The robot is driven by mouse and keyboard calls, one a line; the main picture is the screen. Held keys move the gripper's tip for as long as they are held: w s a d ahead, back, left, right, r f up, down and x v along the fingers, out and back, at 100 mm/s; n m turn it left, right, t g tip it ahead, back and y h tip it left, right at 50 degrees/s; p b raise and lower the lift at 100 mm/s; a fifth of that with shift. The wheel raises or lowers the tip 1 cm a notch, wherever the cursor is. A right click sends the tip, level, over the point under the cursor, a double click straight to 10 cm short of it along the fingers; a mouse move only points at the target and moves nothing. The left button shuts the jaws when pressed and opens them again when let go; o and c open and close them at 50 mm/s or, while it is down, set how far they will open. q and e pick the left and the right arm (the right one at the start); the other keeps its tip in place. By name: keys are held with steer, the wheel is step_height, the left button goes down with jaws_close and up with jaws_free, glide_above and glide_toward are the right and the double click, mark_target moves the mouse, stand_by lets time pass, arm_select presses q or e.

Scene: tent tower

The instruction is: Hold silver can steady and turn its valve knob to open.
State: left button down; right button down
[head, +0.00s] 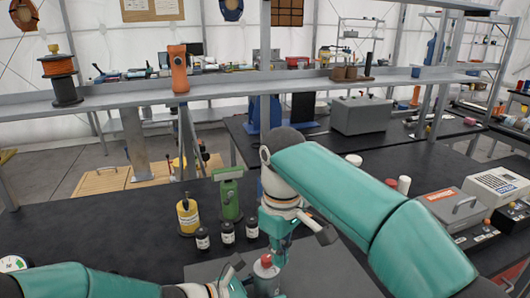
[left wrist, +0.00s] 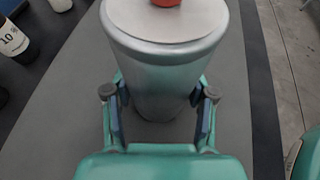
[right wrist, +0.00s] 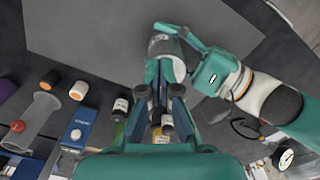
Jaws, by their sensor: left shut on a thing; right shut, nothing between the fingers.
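The silver can (head: 265,283) stands at the front of the head view, with its red valve knob (head: 266,260) on top. In the left wrist view, the can (left wrist: 165,75) fills the space between my left gripper's fingers (left wrist: 158,105), one on each side of its body. The knob (left wrist: 166,3) is cut off by the top edge there. My left gripper (head: 240,278) is shut on the can. My right gripper (head: 277,247) comes down from above, close over the knob; I cannot tell if it touches. In the right wrist view, its fingers (right wrist: 165,72) are shut and hide the knob.
A grey mat (head: 330,265) lies on the black bench. Small dark bottles (head: 227,232), a yellow bottle (head: 187,216) and a green stand (head: 229,195) are left of my right gripper. Equipment boxes (head: 447,208) stand on the right. A shelf (head: 220,88) crosses behind.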

steer(key=shift+r, duration=2.5)
steer(key=shift+s+a+f, duration=0.1)
steer(key=shift+a+f, duration=0.05)
steer(key=shift+f, duration=0.85)
steer(key=shift+s+a+f, duration=0.1)
steer(key=shift+a+f, duration=0.1)
steer(key=shift+f, duration=0.8)
steer(key=shift+s+a+f, duration=0.1)
steer(key=shift+a+f, duration=0.05)
steer(key=shift+f, duration=0.85)
steer(key=shift+w+a, duration=0.1)
steer(key=shift+w, duration=0.1)
steer(key=shift+w+d, duration=0.2)
steer(key=shift+w, duration=0.1)
steer(key=shift+s+d, duration=0.25)
steer(key=shift+d, duration=0.1)
step_height(320, 180, up, 6)
